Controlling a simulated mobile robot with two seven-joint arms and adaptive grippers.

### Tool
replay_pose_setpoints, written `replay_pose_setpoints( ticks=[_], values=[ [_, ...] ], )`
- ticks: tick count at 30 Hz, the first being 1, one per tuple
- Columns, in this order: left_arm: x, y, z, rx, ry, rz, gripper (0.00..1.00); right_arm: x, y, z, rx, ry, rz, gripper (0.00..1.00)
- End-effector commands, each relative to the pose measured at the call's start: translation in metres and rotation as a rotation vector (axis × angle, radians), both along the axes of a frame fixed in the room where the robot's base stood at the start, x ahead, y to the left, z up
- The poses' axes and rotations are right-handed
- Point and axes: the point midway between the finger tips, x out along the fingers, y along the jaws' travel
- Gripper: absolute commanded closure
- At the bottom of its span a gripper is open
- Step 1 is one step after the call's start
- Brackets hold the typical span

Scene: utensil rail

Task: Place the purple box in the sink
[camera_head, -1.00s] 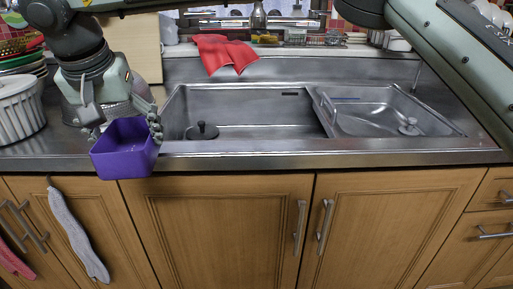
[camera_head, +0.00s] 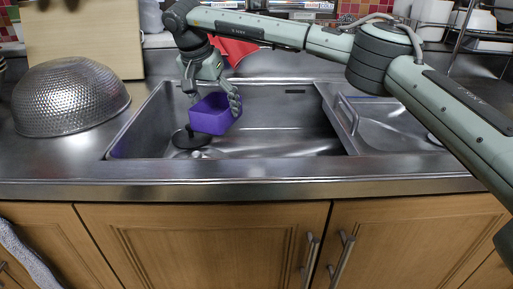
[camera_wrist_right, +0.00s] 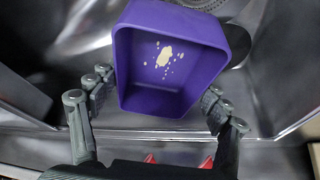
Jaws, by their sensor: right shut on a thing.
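The purple box (camera_head: 211,115) is an open-topped tub, tilted, over the left basin of the steel sink (camera_head: 290,125). My right gripper (camera_head: 214,98) is shut on the box from above, with fingers at opposite sides. In the right wrist view the box (camera_wrist_right: 168,62) sits between the fingers (camera_wrist_right: 157,95), with pale yellow specks on its inner bottom. I cannot tell whether the box touches the basin floor. It partly covers the drain plug (camera_head: 190,139). My left gripper is not in view.
A steel dome or colander (camera_head: 68,97) stands on the counter at left, before a wooden board (camera_head: 84,38). A red cloth (camera_head: 236,49) hangs behind the sink. The shallower right part (camera_head: 385,122) has a handle. A dish rack (camera_head: 485,28) is at back right.

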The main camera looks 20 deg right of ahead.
Motion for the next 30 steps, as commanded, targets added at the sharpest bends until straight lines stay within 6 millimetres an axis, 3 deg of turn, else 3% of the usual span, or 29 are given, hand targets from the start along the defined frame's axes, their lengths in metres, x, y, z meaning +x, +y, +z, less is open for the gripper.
replay_pose_setpoints(
  ticks=[6, 12, 19, 27, 30],
  values=[
    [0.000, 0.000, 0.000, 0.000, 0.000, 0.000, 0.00, -0.021, -0.049, -0.031, 0.000, 0.002, -0.003, 0.60],
    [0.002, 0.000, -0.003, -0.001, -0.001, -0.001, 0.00, -0.036, -0.082, -0.052, 0.000, 0.000, -0.001, 0.60],
    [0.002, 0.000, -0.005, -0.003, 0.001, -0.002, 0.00, -0.042, -0.092, -0.063, 0.000, 0.000, 0.001, 0.60],
    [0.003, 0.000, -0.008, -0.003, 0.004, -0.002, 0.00, -0.042, -0.092, -0.098, 0.001, 0.001, 0.000, 0.60],
    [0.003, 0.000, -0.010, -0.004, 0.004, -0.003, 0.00, -0.041, -0.092, -0.100, 0.000, -0.002, -0.001, 0.60]
  ],
)
